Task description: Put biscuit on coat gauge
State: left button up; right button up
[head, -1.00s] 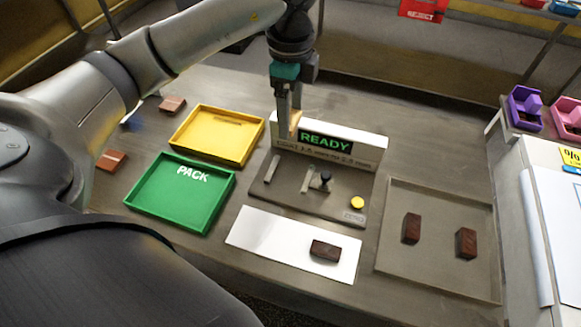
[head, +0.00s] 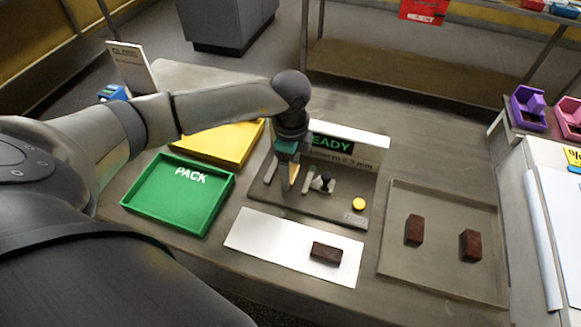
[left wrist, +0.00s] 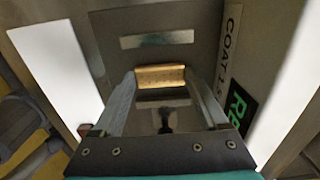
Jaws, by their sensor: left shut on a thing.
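My left gripper (head: 288,186) is over the left part of the coat gauge (head: 335,206), fingers pointing down. It is shut on a tan biscuit (left wrist: 160,76), which spans the two fingertips in the left wrist view. The gauge is a grey plate with raised metal strips, a dark plunger (head: 323,182) and a yellow button (head: 358,204). Its display behind is lit green, partly hidden by my arm; the earlier head view reads READY. One metal strip (left wrist: 157,39) shows beyond the biscuit in the wrist view. I cannot tell whether the biscuit touches the gauge. My right gripper is out of view.
A white strip (head: 265,233) with a dark brown piece (head: 326,253) lies in front of the gauge. A green PACK tray (head: 150,206) and yellow tray (head: 200,150) are left. A grey tray (head: 440,270) with two dark pieces (head: 414,230) (head: 470,245) is right.

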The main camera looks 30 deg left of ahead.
aim_at(291, 172)
pick_arm(q)
jog(key=shift+f, duration=0.15)
jog(key=o, duration=0.9)
jog(key=shift+r, duration=0.2)
notch_tip(291, 172, up, 12)
jog(key=shift+r+p, duration=0.1)
jog(key=shift+p, duration=0.45)
